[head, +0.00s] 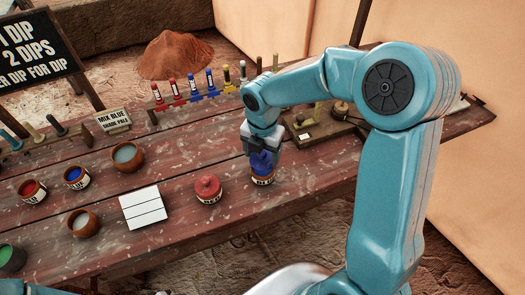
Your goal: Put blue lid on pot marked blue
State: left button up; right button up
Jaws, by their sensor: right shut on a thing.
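The blue lid (262,160) is in my right gripper (261,147), which points down and is shut on it. Directly below is a small brown pot (263,180) with a pale label, too small to read with certainty. The lid covers the pot's mouth from this view; I cannot tell whether it rests on the rim or is just above it. The gripper hides part of the lid. My left gripper is not in view.
A pot with a red lid (208,189) stands just left. Open pots of red paint (32,191) and blue paint (76,178), brown bowls (128,156) and a white tile (143,209) are further left. Several coloured tools (194,88) stand behind. A wooden tray (322,131) is at right.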

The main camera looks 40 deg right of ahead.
aim_at(263, 160)
notch_tip(263, 160, down, 2)
jog(key=shift+s+d+b, duration=0.1)
jog(key=shift+b, duration=0.4)
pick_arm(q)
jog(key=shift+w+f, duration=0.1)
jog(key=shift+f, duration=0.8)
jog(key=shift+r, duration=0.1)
pick_arm(e)
jog(key=shift+r, duration=0.1)
pick_arm(q)
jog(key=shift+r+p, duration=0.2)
jog(key=shift+p, duration=0.1)
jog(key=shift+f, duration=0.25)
pick_arm(e)
jog(key=shift+f, duration=0.75)
jog(key=o, duration=1.1)
